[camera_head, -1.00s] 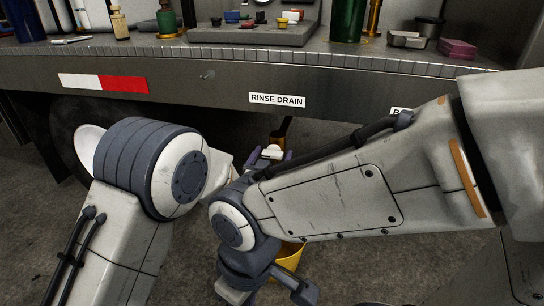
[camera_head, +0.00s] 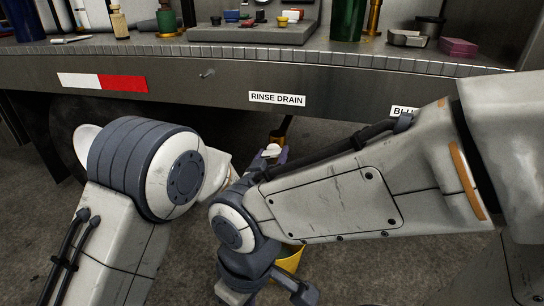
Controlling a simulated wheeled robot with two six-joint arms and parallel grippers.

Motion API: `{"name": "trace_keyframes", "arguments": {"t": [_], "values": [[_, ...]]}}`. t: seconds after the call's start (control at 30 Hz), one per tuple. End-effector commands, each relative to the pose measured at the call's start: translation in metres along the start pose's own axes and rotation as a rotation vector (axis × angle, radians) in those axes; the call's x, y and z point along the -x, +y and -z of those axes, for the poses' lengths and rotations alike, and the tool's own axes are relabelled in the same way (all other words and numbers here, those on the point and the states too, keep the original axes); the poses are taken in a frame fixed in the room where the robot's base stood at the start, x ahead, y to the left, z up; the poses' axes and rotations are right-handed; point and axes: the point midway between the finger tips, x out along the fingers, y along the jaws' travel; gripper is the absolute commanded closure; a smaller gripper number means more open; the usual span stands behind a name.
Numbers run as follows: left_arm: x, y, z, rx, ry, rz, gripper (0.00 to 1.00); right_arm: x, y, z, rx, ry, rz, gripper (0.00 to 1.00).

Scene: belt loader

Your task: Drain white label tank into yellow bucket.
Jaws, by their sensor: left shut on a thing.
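A white plate reading RINSE DRAIN (camera_head: 277,99) is on the front edge of the steel bench. The yellow bucket (camera_head: 291,261) stands on the floor below, mostly hidden by my right arm. My right gripper (camera_head: 264,292) points down in front of the bucket, with its fingers spread and nothing seen between them.
The bench top (camera_head: 210,60) carries bottles, a grey tray (camera_head: 250,34) of small coloured parts, a metal box (camera_head: 408,38) and purple blocks (camera_head: 458,47). A second white plate starting with BLU (camera_head: 402,111) is partly hidden. A dark round shape is under the bench at left.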

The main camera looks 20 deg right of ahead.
Motion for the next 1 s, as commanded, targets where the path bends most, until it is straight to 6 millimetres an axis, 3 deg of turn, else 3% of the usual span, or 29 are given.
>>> {"name": "trace_keyframes", "arguments": {"t": [1.0], "values": [[0.0,-0.001,-0.002,0.957,0.001,0.0,0.81,-0.037,0.003,-0.002,0.0,0.0,0.0,1.0]]}}
